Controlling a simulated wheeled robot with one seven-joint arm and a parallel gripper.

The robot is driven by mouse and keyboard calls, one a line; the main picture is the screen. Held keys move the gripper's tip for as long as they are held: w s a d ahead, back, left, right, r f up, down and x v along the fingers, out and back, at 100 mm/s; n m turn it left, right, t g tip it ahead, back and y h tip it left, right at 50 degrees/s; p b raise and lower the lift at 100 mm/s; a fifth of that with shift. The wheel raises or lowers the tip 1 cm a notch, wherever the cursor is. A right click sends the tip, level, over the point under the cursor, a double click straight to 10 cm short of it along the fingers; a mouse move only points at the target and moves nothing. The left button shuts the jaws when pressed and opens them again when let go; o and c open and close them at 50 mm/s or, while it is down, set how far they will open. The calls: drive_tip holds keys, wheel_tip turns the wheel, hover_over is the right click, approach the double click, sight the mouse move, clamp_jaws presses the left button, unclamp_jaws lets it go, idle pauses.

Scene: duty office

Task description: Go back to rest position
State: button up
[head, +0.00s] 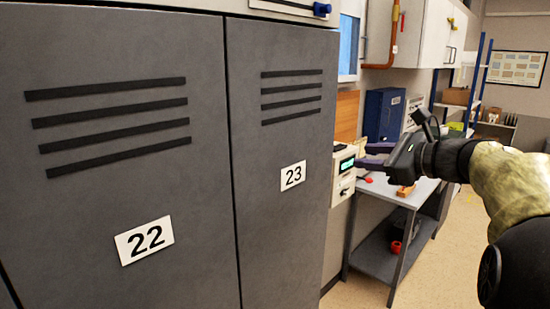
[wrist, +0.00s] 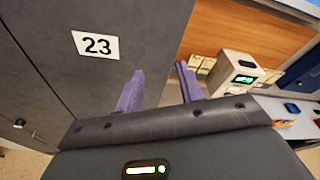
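My gripper (head: 372,162) reaches in from the right in the head view, pointing left beside the edge of locker 23. Its two purple fingers also show in the wrist view (wrist: 160,88). They stand apart with nothing between them, so the gripper is open and empty. Part of the fingers overlaps a white device in the head view. Whether a fingertip touches the locker is not clear.
Grey lockers 22 (head: 110,210) and 23 (head: 280,220) stand shut at the left. A grey workbench (head: 405,200) holds a white device with a green display (head: 344,172) and a blue cabinet (head: 383,115). Shelving (head: 470,100) stands behind. Floor (head: 465,245) at the right is clear.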

drive_tip(key=s+a+f+n+g+h, duration=0.2)
drive_tip(key=s+f+n+g+h, duration=0.15)
drive_tip(key=f, duration=0.85)
drive_tip(key=s+a+f+n+g+h, duration=0.25)
drive_tip(key=s+f+n, duration=0.25)
drive_tip(key=f, duration=0.7)
drive_tip(key=s+a+f+n+g+h, duration=0.1)
drive_tip(key=s+f+n+g+h, duration=0.2)
drive_tip(key=s+f+n, duration=1)
drive_tip(key=shift+n+h, duration=0.6)
drive_tip(key=shift+n, duration=0.05)
drive_tip(key=shift+a, duration=0.1)
